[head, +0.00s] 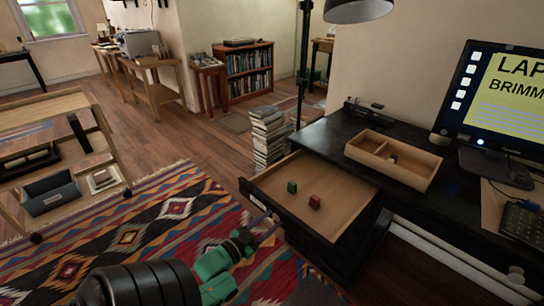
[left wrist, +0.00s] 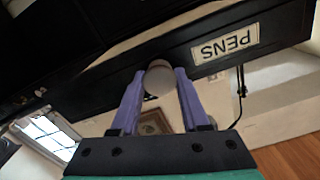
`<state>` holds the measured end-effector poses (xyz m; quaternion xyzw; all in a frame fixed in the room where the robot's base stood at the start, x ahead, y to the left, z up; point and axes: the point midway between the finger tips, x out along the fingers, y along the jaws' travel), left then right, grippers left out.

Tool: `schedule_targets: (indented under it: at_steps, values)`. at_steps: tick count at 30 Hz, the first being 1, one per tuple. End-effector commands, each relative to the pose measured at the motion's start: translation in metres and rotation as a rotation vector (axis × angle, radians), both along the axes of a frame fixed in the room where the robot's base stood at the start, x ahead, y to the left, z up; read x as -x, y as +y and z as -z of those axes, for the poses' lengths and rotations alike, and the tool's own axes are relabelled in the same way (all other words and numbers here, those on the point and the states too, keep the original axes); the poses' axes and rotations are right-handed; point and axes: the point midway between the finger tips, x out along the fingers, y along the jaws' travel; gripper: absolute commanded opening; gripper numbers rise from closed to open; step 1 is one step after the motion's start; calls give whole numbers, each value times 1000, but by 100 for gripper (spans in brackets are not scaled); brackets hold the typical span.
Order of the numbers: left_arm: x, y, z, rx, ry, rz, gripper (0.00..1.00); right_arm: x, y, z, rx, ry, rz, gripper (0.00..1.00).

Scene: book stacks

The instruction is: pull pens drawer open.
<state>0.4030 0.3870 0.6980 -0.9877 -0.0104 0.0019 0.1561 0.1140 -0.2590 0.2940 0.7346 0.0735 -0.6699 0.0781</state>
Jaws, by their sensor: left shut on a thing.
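The pens drawer (head: 322,182) stands pulled well out from the black desk, with a pale wooden inside and a black front. Its white PENS label shows upside down in the left wrist view (left wrist: 225,45). A green cube (head: 292,187) and a red cube (head: 314,202) lie in it. My left gripper (head: 268,223) is at the drawer front. In the left wrist view, its purple fingers (left wrist: 158,85) are shut on the round pale knob (left wrist: 158,78). My right gripper is not in view.
The black desk (head: 335,130) carries an open wooden tray (head: 432,172) with compartments and a monitor (head: 500,95). A stack of books (head: 268,135) stands on the floor beyond the drawer. A wooden cart (head: 45,105) stands at left. A patterned rug (head: 130,235) covers the floor before the drawer.

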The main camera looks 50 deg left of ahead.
Motion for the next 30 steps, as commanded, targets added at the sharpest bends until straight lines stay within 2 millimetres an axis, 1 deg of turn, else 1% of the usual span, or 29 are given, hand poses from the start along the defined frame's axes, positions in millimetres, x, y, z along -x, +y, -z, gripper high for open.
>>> schedule_targets:
  at_steps: [8, 9, 11, 12, 20, 23, 26, 29, 30]
  values:
    - [0, 0, 0, 1, -2, 1, 0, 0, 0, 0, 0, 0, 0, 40]
    - [0, 0, 0, 1, -2, 1, 49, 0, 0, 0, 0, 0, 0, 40]
    - [0, 0, 0, 0, -2, 1, 72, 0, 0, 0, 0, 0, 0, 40]
    - [0, 0, 0, 0, -2, 1, 75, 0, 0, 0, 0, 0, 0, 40]
    - [0, 0, 0, 0, -1, 0, 75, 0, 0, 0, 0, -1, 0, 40]
    - [4, 0, 0, 0, 1, 0, 75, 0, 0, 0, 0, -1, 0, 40]
    - [16, -1, 1, 1, 2, -1, 75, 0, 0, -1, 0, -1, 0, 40]
    - [37, -1, 1, 1, 5, -2, 75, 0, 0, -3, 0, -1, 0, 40]
    - [48, -1, 1, 0, 5, -2, 75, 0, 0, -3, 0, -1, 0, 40]
